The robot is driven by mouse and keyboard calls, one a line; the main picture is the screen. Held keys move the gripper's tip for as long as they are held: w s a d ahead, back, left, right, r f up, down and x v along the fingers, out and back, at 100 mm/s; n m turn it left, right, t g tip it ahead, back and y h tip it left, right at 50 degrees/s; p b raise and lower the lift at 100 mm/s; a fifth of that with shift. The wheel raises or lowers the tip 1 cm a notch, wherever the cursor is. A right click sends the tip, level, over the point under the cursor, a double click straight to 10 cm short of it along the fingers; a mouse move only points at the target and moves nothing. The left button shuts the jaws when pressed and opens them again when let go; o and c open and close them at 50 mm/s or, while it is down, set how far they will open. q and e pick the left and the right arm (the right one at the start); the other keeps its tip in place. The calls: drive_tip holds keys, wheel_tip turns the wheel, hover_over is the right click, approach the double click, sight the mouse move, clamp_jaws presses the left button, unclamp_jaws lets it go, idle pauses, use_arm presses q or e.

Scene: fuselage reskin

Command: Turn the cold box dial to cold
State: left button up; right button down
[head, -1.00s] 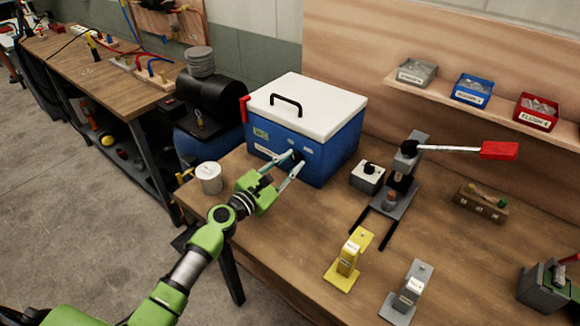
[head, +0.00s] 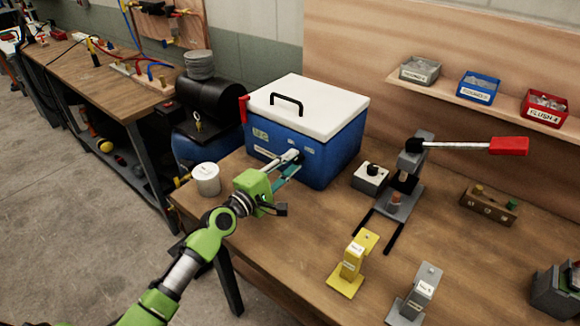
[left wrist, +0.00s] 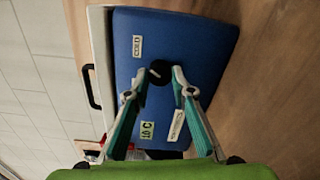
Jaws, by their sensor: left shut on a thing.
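The cold box is a blue chest (head: 335,150) with a white lid (head: 310,103) and black handle, standing at the back left of the bench. Its black dial (left wrist: 160,72) is on the front face, with a small white mark, and shows in the left wrist view. A COLD label (left wrist: 137,46) is above the dial there, and a 10 C label (left wrist: 147,130) is below it. My left gripper (head: 297,158) is at the box front, its fingertips on either side of the dial and shut on it; it also shows in the left wrist view (left wrist: 155,83). The fingers partly hide the dial.
A white can (head: 206,180) stands left of my gripper. A small box with a black knob (head: 370,178) and a lever press (head: 400,200) with a red handle stand to the right. A yellow stand (head: 350,265) and a grey stand (head: 415,295) are near the front edge.

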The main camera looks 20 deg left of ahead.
use_arm(q)
drive_tip(key=shift+m+b, duration=0.3)
drive_tip(key=shift+m, duration=0.9)
drive_tip(key=o, duration=1.1)
drive_tip(key=shift+o, duration=0.2)
drive_tip(key=shift+s, duration=0.1)
drive_tip(key=v, duration=1.1)
drive_tip(key=shift+s+a, duration=0.1)
drive_tip(key=shift+s, duration=0.3)
